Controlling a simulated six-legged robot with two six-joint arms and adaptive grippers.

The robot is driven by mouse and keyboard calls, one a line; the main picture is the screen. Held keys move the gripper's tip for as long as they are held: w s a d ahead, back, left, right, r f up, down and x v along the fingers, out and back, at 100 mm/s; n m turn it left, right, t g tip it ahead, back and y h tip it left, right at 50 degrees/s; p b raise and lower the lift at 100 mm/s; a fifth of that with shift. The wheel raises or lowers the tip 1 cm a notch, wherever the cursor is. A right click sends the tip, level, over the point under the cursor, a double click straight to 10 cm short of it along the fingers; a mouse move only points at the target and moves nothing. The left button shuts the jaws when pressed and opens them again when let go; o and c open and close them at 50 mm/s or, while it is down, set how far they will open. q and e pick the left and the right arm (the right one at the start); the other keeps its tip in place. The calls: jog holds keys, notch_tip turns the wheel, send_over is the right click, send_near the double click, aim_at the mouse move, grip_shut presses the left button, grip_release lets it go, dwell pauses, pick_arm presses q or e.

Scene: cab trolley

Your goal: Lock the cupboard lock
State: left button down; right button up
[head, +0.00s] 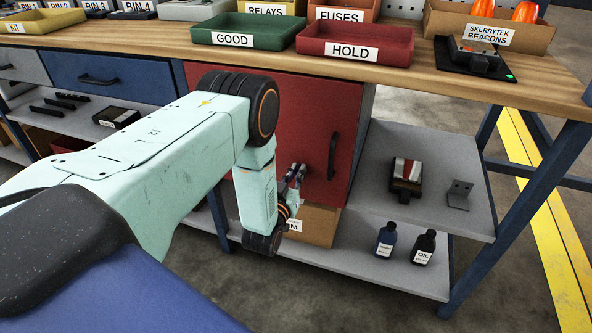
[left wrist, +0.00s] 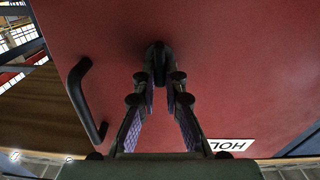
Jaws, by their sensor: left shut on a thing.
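The red cupboard door (head: 315,110) is closed under the workbench, with a black bar handle (head: 333,156) near its right edge. The handle also shows at the left in the left wrist view (left wrist: 86,105). My left gripper (head: 297,172) is at the front of the door, left of the handle. In the left wrist view its fingers (left wrist: 161,78) are closed together on a small dark lock knob (left wrist: 157,50) standing out from the door. The head view does not show the knob clearly behind my gripper. The exact angle of the knob is too dark to tell. My right gripper is not in view.
The wooden worktop (head: 400,76) above carries a green GOOD tray (head: 245,22) and a red HOLD tray (head: 360,38). Grey shelves at the right hold a red and silver part (head: 407,172), a bracket (head: 459,194) and two dark bottles (head: 423,247). A cardboard box (head: 320,225) sits below the door.

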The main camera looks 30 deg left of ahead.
pick_arm(q)
jog(key=shift+d+m, duration=0.1)
jog(key=shift+m, duration=0.5)
jog(key=c, duration=1.4)
grip_release()
jog(key=v, duration=1.2)
